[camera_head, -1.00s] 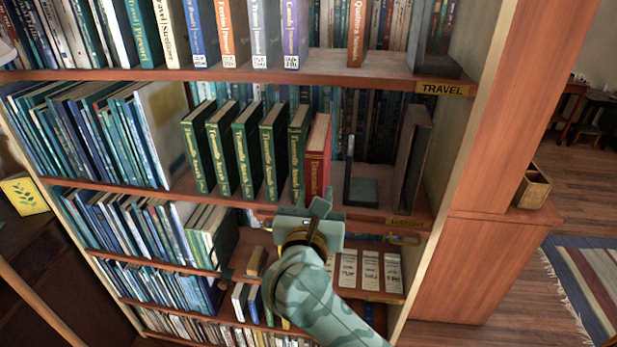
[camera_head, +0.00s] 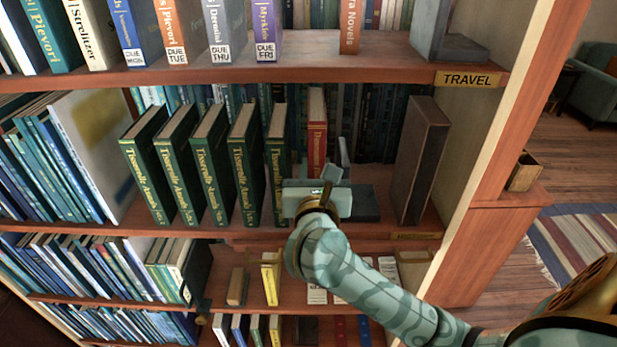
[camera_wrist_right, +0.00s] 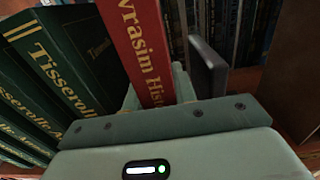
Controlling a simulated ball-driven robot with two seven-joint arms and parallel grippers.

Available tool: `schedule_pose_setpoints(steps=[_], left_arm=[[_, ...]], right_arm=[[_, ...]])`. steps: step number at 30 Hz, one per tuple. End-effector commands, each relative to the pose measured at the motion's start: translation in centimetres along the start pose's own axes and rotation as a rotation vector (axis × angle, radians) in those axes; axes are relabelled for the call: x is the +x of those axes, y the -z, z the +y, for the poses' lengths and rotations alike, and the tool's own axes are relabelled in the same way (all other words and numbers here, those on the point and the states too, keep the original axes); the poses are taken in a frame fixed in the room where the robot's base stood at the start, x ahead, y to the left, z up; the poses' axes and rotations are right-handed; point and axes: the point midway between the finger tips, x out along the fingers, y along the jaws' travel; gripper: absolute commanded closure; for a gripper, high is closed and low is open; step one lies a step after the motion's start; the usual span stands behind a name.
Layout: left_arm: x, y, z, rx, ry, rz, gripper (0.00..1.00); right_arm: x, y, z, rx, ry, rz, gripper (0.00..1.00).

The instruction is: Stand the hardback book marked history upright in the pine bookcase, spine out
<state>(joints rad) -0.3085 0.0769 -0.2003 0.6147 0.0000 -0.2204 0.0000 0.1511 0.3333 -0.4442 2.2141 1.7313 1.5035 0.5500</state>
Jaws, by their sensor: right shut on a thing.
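The red hardback (camera_head: 317,125), with gold lettering reading "...vrasim Hist..." in the right wrist view (camera_wrist_right: 142,45), is upright, spine facing out. It is on the middle shelf, between the last green volume (camera_head: 277,150) and a grey bookend (camera_head: 366,205). My right gripper (camera_head: 322,190) is at the lower part of its spine. In the wrist view its pale fingers (camera_wrist_right: 155,97) are shut on the book's lower end. The gripper hides the book's foot, so I cannot tell whether it touches the shelf board. My left gripper is out of view.
Several green volumes (camera_head: 190,160) stand left of the red book. A dark upright slab (camera_head: 421,160) stands near the bookcase's right side wall (camera_head: 475,140). A bare strip of shelf (camera_head: 390,205) lies between bookend and slab. The upper shelf bears a TRAVEL label (camera_head: 467,79).

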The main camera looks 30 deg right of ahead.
Motion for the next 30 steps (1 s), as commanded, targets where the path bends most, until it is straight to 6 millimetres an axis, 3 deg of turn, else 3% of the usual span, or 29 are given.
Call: schedule_pose_setpoints(steps=[2,8,13,14,16,26,30], left_arm=[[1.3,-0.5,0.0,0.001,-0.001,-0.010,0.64],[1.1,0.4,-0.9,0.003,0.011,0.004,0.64],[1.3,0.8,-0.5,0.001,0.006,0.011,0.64],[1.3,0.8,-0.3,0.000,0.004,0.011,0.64],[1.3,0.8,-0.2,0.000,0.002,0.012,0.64],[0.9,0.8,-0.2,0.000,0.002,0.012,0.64],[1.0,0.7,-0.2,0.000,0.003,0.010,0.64]], right_arm=[[0.1,1.4,-0.3,-0.002,-0.003,-0.003,1.00],[0.1,1.0,-0.4,0.001,-0.003,-0.004,1.00],[0.1,1.3,-0.4,0.001,-0.003,-0.004,1.00],[0.1,1.5,-0.4,0.000,-0.004,0.001,0.70],[0.1,1.4,-0.4,0.001,-0.004,0.001,0.51],[0.1,0.9,-0.4,0.001,-0.003,-0.001,0.51],[-1.8,1.2,-0.3,0.003,-0.005,0.004,0.51]])
